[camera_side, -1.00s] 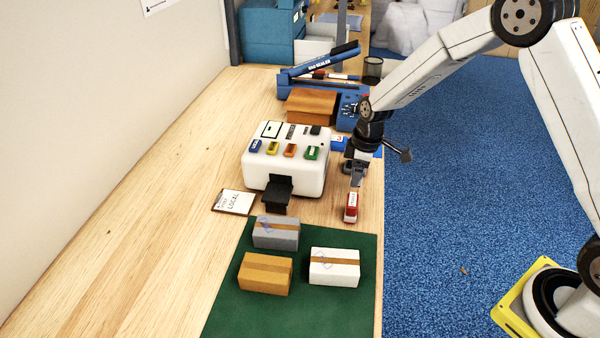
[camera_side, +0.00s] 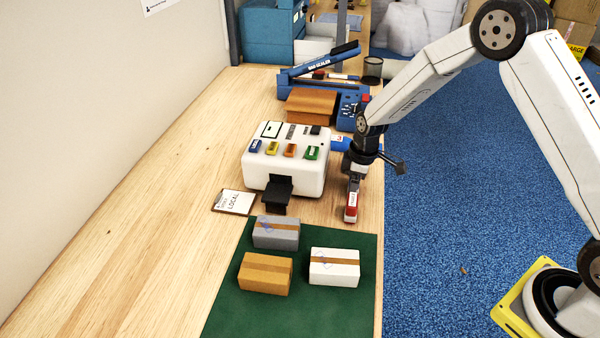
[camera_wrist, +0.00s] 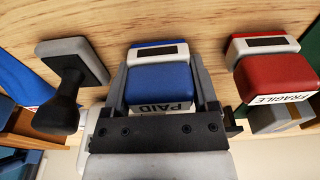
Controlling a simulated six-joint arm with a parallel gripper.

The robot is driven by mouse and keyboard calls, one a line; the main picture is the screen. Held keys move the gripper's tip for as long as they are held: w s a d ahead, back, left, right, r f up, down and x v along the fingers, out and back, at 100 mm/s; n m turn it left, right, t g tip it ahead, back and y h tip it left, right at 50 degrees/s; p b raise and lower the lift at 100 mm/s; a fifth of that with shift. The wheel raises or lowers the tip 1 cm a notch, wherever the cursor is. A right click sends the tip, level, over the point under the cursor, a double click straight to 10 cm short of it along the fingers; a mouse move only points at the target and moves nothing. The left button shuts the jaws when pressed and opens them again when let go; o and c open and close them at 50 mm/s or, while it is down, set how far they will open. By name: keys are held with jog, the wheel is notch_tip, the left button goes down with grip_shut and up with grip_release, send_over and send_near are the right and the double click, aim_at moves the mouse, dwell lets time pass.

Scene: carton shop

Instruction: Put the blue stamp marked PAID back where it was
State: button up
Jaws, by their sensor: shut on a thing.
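The blue stamp (camera_wrist: 163,80) marked PAID is between my gripper's fingers in the wrist view, and my gripper (camera_wrist: 165,92) is shut on it. The stamp's pale base shows at the far side, above the wood; I cannot tell if it touches the table. In the side view my gripper (camera_side: 355,185) is low over the table's right edge and hides the blue stamp. A red stamp (camera_wrist: 270,78) marked FRAGILE stands to its right in the wrist view; it also shows in the side view (camera_side: 351,212), just in front of my gripper.
A black-handled stamp (camera_wrist: 66,88) is left of the blue stamp in the wrist view. A white machine (camera_side: 300,182) stands left of my gripper. A green mat (camera_side: 300,308) with three cartons lies in front. A blue object (camera_side: 341,143) lies behind. Bare wood is open at left.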

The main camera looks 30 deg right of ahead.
jog(key=o, duration=0.8)
jog(key=shift+o, duration=0.2)
jog(key=shift+s+d+r, duration=0.2)
jog(key=shift+r, duration=1.85)
jog(key=shift+s+d+r, duration=0.15)
jog(key=shift+r, duration=1.85)
jog(key=shift+s+d+r, duration=0.2)
jog(key=shift+r, duration=1.85)
jog(key=shift+s, duration=0.1)
jog(key=s+a+m+t+h, duration=0.1)
jog(key=s+m, duration=0.8)
jog(key=s, duration=1)
jog(key=shift+s+a+t, duration=0.2)
jog(key=shift+a+t, duration=0.1)
jog(key=shift+a, duration=0.1)
jog(key=shift+f, duration=0.1)
